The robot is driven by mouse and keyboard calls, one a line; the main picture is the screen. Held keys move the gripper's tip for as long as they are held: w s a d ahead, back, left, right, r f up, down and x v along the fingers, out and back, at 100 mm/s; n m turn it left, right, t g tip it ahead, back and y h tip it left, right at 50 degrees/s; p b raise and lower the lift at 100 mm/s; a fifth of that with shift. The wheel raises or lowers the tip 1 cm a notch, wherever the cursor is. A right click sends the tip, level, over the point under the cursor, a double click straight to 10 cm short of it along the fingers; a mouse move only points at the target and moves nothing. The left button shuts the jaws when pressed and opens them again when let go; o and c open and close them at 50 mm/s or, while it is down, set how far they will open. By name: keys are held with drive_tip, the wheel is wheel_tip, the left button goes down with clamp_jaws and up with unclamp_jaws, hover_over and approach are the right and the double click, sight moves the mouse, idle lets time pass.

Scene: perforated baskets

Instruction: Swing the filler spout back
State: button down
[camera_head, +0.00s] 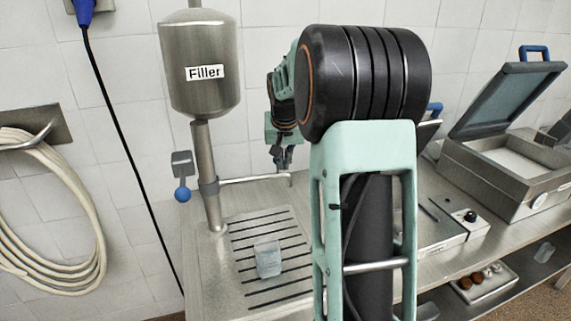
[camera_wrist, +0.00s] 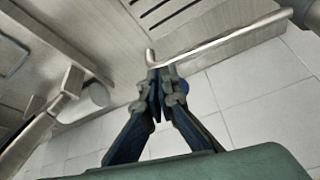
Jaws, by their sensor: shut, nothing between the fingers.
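The filler (camera_head: 198,70) is a steel tank on a post (camera_head: 206,165), against the tiled wall. Its thin spout (camera_head: 250,179) reaches right from the post and ends in a short bent tip. In the wrist view the spout (camera_wrist: 220,42) crosses the top, with its bent tip near my fingers. My gripper (camera_head: 283,163) is shut and empty, close to the spout's outer end. In the wrist view its fingertips (camera_wrist: 160,72) are together beside the spout near the tip; whether they touch it I cannot tell. My arm hides part of the bench in the head view.
A clear container (camera_head: 268,258) stands on the slotted drain plate (camera_head: 240,232) below the spout. A lever with a blue ball (camera_head: 182,194) is left of the post. An open-lidded grey machine (camera_head: 515,165) stands at right. A coiled hose (camera_head: 50,200) hangs at left.

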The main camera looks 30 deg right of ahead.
drive_tip(key=shift+w+d+r+p, duration=0.1)
drive_tip(key=shift+w+d+p, duration=0.1)
drive_tip(key=shift+w, duration=0.4)
drive_tip(key=shift+w+d+r+p, duration=0.1)
drive_tip(key=shift+w+d+p, duration=0.1)
drive_tip(key=shift+w, duration=0.4)
drive_tip(key=shift+r, duration=0.1)
